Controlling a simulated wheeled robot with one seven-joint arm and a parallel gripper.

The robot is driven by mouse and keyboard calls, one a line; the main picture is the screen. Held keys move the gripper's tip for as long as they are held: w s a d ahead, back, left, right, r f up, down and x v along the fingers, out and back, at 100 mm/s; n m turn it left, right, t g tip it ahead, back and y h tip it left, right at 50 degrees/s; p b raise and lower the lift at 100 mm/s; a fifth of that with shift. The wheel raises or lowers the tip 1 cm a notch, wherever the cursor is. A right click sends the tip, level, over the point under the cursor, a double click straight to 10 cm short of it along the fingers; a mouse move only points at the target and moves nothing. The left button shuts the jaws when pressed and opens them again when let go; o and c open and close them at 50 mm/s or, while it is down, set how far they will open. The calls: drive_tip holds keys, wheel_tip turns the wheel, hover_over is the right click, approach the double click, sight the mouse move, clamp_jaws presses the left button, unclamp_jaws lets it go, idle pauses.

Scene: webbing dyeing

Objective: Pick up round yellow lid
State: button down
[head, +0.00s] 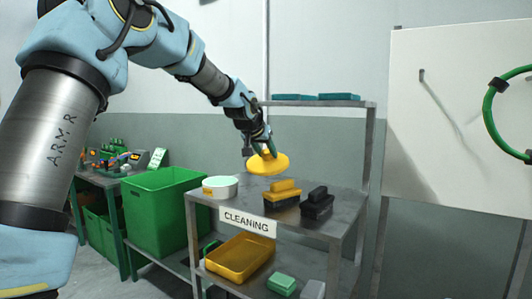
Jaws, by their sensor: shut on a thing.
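The round yellow lid (258,164) is a flat disc, held above the metal table near its back edge. My gripper (268,151) is above it and shut on it, at the lid's upper side. The fingertips are small in the head view, and the exact grip on the lid is hard to make out. The lid looks slightly tilted and clear of the tabletop.
An orange tray (240,262) is on the lower shelf. A green bin (160,222) stands left. A raised shelf (340,103) is behind.

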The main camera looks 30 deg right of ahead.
drive_tip(key=shift+r+p, duration=0.3)
drive_tip(key=shift+p, duration=0.25)
